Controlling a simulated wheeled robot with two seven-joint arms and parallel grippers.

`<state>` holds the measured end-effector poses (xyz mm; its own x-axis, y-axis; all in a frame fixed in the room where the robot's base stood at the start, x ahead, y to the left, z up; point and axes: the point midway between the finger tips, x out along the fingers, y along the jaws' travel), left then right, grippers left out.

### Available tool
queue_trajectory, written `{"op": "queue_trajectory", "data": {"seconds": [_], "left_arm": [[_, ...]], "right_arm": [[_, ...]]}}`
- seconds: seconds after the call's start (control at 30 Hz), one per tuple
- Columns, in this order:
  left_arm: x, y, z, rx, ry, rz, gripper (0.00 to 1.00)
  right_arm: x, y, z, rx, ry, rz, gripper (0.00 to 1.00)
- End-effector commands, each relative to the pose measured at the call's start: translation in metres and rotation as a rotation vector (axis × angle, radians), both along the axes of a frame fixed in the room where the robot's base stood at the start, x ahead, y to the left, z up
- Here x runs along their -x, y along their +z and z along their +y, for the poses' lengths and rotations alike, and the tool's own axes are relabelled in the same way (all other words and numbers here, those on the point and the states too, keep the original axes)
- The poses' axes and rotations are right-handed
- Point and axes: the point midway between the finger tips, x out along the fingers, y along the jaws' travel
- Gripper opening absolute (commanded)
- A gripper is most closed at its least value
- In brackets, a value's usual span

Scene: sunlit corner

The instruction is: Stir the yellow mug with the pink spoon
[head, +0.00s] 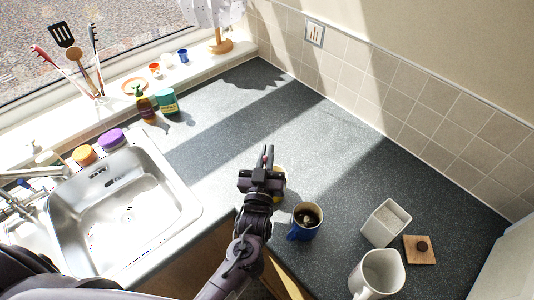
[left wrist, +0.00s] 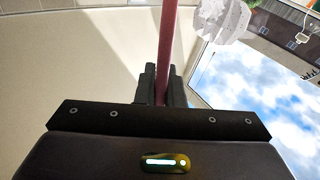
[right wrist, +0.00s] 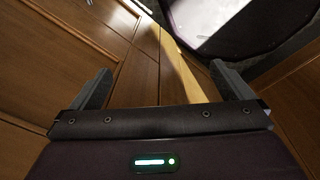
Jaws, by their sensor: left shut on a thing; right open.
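The pink spoon (left wrist: 168,45) is held upright in my left gripper (head: 265,162); its handle runs between the closed fingers in the left wrist view. Its lower part is hidden by the gripper in the head view. The yellow mug (head: 280,188) stands on the counter directly behind and below my left gripper, which hides most of it. I cannot tell whether the spoon's bowl is inside the mug. My right gripper (right wrist: 165,82) is open and empty, facing wooden cabinet fronts; it is not in the head view.
A blue mug (head: 306,220) with dark contents stands just right of the yellow mug. A white square canister (head: 385,223), a wooden lid (head: 420,250) and a white jug (head: 377,272) are further right. The sink (head: 120,210) is at left. The counter behind is clear.

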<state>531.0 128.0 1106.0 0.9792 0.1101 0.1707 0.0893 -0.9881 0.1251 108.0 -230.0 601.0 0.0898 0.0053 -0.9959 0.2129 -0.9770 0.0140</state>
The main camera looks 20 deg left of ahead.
Motion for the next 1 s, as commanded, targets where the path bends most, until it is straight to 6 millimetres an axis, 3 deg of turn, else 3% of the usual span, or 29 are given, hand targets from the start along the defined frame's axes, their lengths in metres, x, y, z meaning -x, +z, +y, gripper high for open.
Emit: {"op": "queue_trajectory", "data": {"seconds": [0.17,1.0], "left_arm": [[0.002,0.019,0.002,0.0,0.0,-0.001,0.0],[0.014,0.081,0.009,0.0,0.0,-0.001,0.0]], "right_arm": [[0.0,0.017,0.0,0.0,0.0,0.0,1.0],[-0.001,0.014,-0.001,0.001,0.0,-0.001,1.0]]}}
